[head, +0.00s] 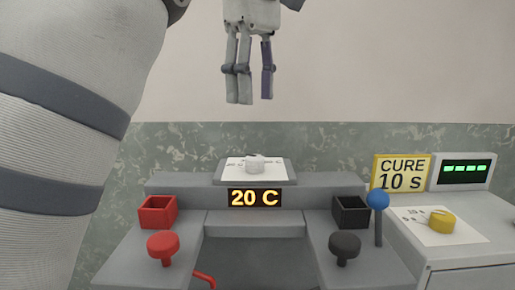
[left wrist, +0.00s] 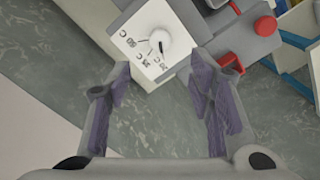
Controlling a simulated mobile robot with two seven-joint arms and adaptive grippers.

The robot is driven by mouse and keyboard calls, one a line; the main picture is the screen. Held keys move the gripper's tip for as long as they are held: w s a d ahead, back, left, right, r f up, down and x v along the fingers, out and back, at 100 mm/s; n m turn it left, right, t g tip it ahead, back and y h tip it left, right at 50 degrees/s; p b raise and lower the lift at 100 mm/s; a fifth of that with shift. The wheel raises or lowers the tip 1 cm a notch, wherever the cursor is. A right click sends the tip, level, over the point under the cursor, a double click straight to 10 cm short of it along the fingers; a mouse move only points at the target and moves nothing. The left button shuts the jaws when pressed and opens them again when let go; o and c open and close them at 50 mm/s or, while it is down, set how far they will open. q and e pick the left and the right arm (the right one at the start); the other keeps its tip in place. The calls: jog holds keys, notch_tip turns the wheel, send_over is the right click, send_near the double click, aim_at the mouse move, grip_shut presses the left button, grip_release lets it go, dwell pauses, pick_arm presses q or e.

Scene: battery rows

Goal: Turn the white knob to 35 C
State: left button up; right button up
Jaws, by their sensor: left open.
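The white knob (head: 254,164) sits on a white dial plate (head: 236,172) at the top middle of the grey console in the head view. An orange display (head: 255,198) below it reads 20 C. In the left wrist view the knob (left wrist: 159,40) has a dark pointer mark, with printed labels on the plate (left wrist: 150,20) including 20 C, 35 C and 50 C. The pointer is toward the 20 C label. My left gripper (head: 251,101) hangs above the knob, apart from it. Its fingers (left wrist: 163,95) are open with nothing between them. My right gripper is not in view.
A red box (head: 157,212) and red button (head: 163,245) are on the left; a black box (head: 351,213), black button (head: 344,244) and blue-topped lever (head: 378,200) are on the right. A yellow knob (head: 441,222) and CURE 10 S sign (head: 401,172) stand farther right.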

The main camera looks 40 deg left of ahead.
aim_at(255, 156)
pick_arm(q)
notch_tip(255, 156, down, 12)
jog(key=shift+w+r, duration=0.1)
jog(key=shift+r, duration=0.15)
grip_shut()
